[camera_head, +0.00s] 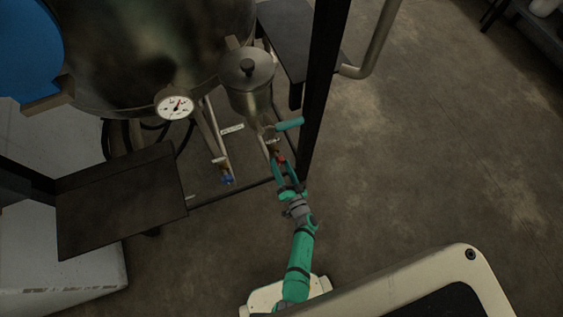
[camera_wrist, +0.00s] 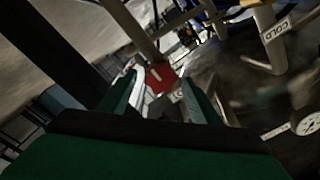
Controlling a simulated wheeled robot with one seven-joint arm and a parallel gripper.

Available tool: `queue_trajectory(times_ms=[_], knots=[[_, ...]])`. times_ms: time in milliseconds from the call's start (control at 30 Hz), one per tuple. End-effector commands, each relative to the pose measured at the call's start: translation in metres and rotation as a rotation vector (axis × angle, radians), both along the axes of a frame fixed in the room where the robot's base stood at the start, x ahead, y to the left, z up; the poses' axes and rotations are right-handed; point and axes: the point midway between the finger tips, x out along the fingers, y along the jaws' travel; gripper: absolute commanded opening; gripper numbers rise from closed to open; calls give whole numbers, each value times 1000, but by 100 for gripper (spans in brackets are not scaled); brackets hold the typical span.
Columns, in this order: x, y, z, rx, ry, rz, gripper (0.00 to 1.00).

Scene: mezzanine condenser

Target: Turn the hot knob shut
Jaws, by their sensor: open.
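The hot knob is a small red knob (camera_head: 281,158) below the metal canister. In the wrist view the red knob (camera_wrist: 160,78) shows a white mark and sits between the two finger tips. My gripper (camera_head: 284,165) is open, with a finger on either side of the knob. It also shows in the wrist view (camera_wrist: 163,95); whether the fingers touch the knob I cannot tell. A blue knob (camera_head: 227,179) hangs on another pipe to the left. A tag reading COLD (camera_wrist: 275,30) is on a pipe in the wrist view.
A large metal tank (camera_head: 150,50) with a dial gauge (camera_head: 175,106) stands at the back left. A lidded metal canister (camera_head: 248,85) is above the knob. A black post (camera_head: 322,80) rises close to the right of my gripper. The floor at right is clear.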

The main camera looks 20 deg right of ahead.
Motion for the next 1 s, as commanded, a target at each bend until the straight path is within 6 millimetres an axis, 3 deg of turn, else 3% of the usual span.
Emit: queue_trajectory(times_ms=[300,500,1000], knots=[[-60,2,-1,-1,3,7,58],[-83,1,0,-1,1,10,58],[-89,0,0,-1,0,8,58]])
